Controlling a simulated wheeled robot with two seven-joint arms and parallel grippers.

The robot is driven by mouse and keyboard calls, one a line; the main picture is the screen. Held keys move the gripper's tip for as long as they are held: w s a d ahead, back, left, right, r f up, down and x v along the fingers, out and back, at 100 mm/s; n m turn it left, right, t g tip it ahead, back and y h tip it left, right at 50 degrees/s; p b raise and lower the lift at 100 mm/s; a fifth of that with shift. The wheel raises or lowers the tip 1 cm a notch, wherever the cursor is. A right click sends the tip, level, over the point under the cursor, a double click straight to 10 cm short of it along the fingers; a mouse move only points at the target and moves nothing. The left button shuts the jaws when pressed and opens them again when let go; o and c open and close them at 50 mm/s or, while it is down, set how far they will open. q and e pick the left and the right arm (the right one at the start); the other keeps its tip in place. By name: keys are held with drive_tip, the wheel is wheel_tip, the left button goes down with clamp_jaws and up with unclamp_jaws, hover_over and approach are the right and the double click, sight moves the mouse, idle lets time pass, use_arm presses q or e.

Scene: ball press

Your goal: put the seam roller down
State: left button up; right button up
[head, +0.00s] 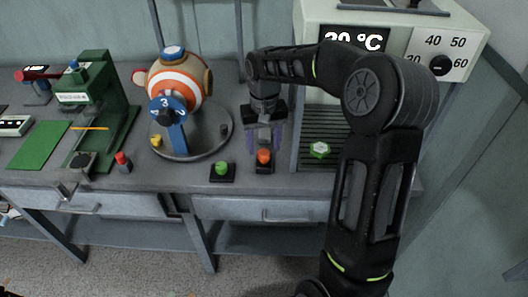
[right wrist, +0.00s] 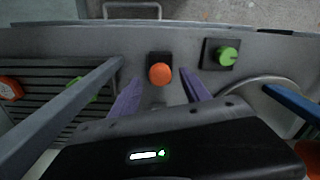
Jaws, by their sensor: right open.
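My right gripper (head: 264,143) is open, its purple fingers pointing down over the bench's front part. An orange round button on a black base (head: 264,157) is just below the fingers; in the right wrist view the orange button (right wrist: 160,74) shows between the fingertips (right wrist: 160,84). I cannot tell whether the fingers touch it. I cannot surely pick out the seam roller. A red-handled tool (head: 40,76) on a small stand at the far left may be it. My left gripper is not in view.
A green button (head: 222,169) is left of the orange one. A striped ball (head: 178,80) sits on a round stand. A green press (head: 98,95) and green mat (head: 40,144) are at left. A heated cabinet (head: 470,45) with a slatted shelf is at right.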

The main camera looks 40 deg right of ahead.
sight(264, 153)
wheel_tip(264, 153, up, 8)
drive_tip(key=shift+f, duration=0.15)
idle(0.9)
